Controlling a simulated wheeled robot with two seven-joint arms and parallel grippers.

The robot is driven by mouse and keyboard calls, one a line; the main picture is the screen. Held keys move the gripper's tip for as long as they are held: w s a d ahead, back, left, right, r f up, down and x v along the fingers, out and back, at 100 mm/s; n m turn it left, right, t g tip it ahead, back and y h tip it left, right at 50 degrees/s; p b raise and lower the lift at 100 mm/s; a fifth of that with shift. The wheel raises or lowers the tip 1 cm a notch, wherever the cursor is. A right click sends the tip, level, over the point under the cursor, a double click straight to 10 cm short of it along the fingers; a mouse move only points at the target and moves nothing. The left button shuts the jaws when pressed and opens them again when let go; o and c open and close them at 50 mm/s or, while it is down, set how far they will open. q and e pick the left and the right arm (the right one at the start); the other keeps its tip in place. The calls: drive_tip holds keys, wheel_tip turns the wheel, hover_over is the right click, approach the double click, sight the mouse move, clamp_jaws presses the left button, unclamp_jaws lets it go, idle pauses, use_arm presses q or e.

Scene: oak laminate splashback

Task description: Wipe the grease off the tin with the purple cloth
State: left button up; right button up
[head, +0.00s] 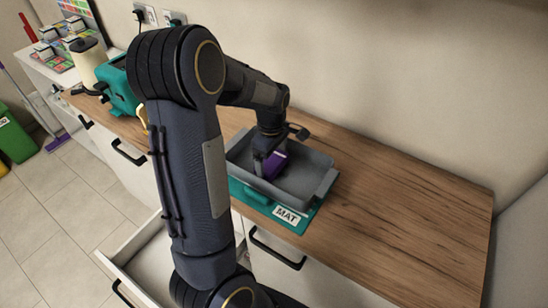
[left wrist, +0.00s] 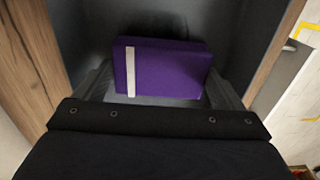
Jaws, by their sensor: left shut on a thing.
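The tin (head: 315,184) is a grey rectangular tray on a teal mat (head: 262,207) labelled "MAT", on the wooden counter. My left gripper (head: 267,163) points down inside the tin and is shut on the purple cloth (head: 275,164). In the left wrist view the cloth (left wrist: 165,68) is a folded purple block with a white stripe, between the two fingers (left wrist: 160,90). The dark tin floor (left wrist: 90,25) shows around it. I cannot make out any grease, and my arm hides part of the tin. My right gripper is not in view.
A teal toaster-like appliance (head: 118,85) and a cream kettle-like item (head: 88,60) stand at the counter's left. An open drawer (head: 150,262) juts out below the counter. The counter right of the tin (head: 410,210) is clear, with a wall behind.

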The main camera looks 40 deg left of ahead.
use_arm(q)
drive_tip(key=shift+s+a+f, duration=0.1)
drive_tip(key=shift+a, duration=0.8)
drive_tip(key=shift+a, duration=0.1)
drive_tip(key=shift+s+a+f, duration=0.1)
drive_tip(key=shift+a, duration=0.7)
